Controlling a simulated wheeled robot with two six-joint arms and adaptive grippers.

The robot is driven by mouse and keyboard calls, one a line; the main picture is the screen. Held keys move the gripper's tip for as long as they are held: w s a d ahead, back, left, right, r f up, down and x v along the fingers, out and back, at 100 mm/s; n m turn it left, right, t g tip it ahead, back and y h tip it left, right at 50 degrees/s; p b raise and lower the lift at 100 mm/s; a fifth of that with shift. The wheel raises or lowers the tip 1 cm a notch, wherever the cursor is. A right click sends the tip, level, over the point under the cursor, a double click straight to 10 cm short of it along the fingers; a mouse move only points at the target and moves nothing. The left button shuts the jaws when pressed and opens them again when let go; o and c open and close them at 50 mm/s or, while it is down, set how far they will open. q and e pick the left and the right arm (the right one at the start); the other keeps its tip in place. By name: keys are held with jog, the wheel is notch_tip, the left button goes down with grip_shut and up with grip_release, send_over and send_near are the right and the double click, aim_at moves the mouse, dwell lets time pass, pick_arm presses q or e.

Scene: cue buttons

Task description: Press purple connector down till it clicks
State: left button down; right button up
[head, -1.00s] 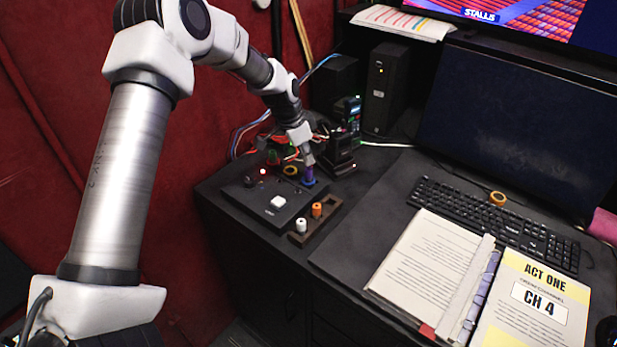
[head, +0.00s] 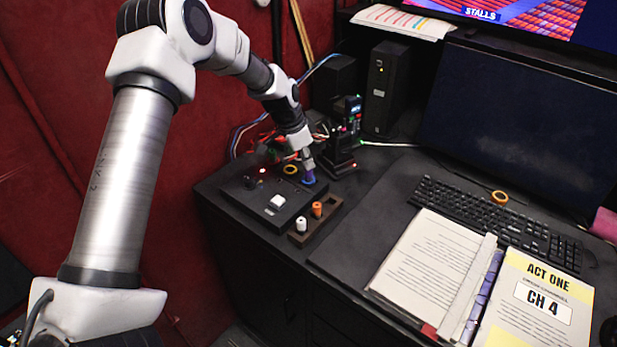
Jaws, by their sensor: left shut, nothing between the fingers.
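The purple connector (head: 309,178) stands in a blue ring at the back right corner of the black cue panel (head: 255,207). Only a small part of it shows below my left gripper (head: 309,170). The left gripper is shut and points down onto the top of the connector; it looks to be touching it. Whether the connector is fully seated is too small to tell. My right gripper is out of view.
A white button (head: 278,201) and a yellow ring (head: 290,169) are on the panel. A wooden holder (head: 325,222) with a white and an orange plug stands in front. Cables and a dark device (head: 342,150) are close behind. A keyboard (head: 500,215) and open binder lie right.

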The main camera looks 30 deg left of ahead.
pick_arm(q)
jog(key=shift+f, duration=0.25)
notch_tip(320, 180, up, 7)
jog(key=p, duration=0.5)
jog(key=shift+r, duration=0.1)
dwell(0.5)
